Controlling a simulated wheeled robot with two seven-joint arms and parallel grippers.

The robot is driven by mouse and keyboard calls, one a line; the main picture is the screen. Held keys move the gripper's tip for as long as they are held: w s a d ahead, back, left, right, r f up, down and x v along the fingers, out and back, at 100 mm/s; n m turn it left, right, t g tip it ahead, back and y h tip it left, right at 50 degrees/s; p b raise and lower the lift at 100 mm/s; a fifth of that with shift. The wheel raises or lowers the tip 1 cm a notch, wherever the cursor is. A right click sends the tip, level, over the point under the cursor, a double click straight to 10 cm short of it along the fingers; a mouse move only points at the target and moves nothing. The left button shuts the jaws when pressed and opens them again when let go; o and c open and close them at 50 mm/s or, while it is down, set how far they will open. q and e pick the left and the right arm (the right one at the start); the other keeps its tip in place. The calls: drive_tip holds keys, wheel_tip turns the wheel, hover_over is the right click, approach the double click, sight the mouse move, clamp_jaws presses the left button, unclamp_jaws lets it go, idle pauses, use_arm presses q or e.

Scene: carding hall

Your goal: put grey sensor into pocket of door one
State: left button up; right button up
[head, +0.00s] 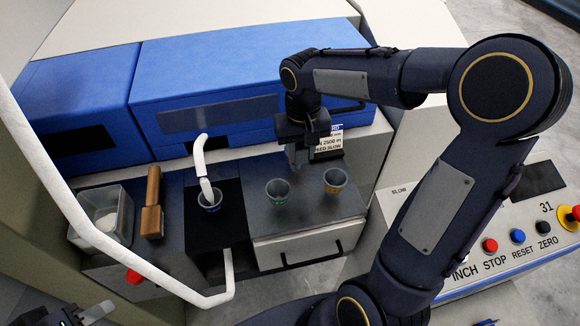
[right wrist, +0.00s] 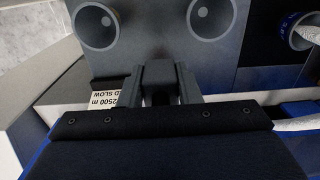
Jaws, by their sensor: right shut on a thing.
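My right gripper (head: 296,155) reaches down over the grey worktop, just in front of the right blue door (head: 215,95). In the right wrist view its fingers (right wrist: 161,88) are shut on a small dark grey block, the grey sensor (right wrist: 159,75). In the head view the sensor is hard to make out between the fingers. A second blue door (head: 80,95) is at the left. Dark recesses show low on both doors; I cannot tell which door is door one or which recess is its pocket. My left gripper (head: 88,314) is at the lower left edge, partly cut off.
A white guard rail (head: 60,190) crosses the left. A clear bin (head: 103,212), wooden-handled tool (head: 152,205) and button panel (head: 510,240) flank the worktop.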

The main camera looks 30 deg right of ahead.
sight(300, 186)
wheel_tip(300, 186, down, 10)
drive_tip(key=shift+r, duration=0.2)
drive_tip(key=shift+f, duration=0.1)
drive_tip(key=o, duration=1)
drive_tip(key=shift+c, duration=0.2)
